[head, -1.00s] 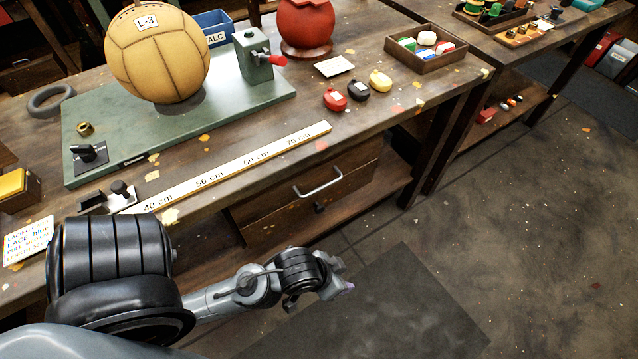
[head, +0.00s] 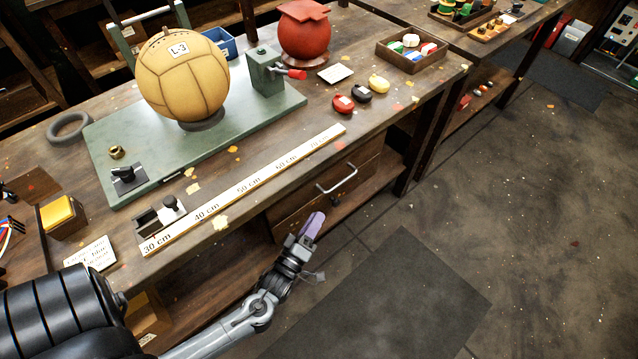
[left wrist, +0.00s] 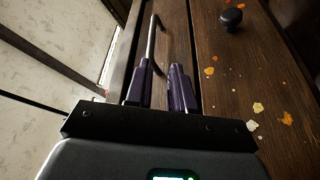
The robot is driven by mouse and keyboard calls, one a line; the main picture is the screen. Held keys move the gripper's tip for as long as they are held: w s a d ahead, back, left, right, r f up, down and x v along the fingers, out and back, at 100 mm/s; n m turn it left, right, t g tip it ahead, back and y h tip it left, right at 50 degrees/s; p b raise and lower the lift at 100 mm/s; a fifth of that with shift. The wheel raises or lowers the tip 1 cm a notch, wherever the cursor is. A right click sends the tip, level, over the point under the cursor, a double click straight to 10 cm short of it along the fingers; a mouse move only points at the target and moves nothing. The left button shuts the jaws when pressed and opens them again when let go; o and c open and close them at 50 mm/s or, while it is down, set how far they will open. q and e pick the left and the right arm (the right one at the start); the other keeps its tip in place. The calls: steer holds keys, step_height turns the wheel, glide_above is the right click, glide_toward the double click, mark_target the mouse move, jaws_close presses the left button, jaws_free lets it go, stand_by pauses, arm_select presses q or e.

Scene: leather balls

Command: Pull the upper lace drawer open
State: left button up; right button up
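The upper lace drawer (head: 370,165) is under the front edge of the workbench and looks closed. Its metal bar handle (head: 337,181) stands out from the wooden front, and it also shows in the left wrist view (left wrist: 152,45). My left gripper (head: 314,221) has purple fingers and is just in front of and below the handle. In the left wrist view, its fingers (left wrist: 161,75) are apart with nothing held, and the handle's near end lies just beyond the gap. My right gripper is in neither current view.
A dark round knob (left wrist: 231,17) is on the neighbouring wooden front. On the bench are a tan ball (head: 183,80) on a green plate (head: 250,115), a long ruler (head: 250,187) and a tray (head: 412,58). The floor before the drawer is open, with a dark mat (head: 400,300).

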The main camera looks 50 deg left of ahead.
arm_select(q)
glide_toward(339, 183)
steer(key=w, duration=0.2)
steer(key=b+x, duration=0.1)
steer(key=x, duration=0.2)
steer(key=b+x, duration=0.1)
steer(key=x, duration=0.3)
steer(key=shift+a+f, duration=0.15)
steer(key=shift+a, duration=0.1)
steer(key=shift+w+a, duration=0.2)
steer(key=shift+w, duration=0.25)
arm_select(e)
steer(key=shift+w+d+f, duration=0.15)
steer(key=shift+w+f, duration=0.45)
steer(key=shift+f, duration=0.35)
arm_select(q)
jaws_close()
arm_select(e)
steer(key=shift+w, duration=0.1)
steer(key=shift+r, duration=0.1)
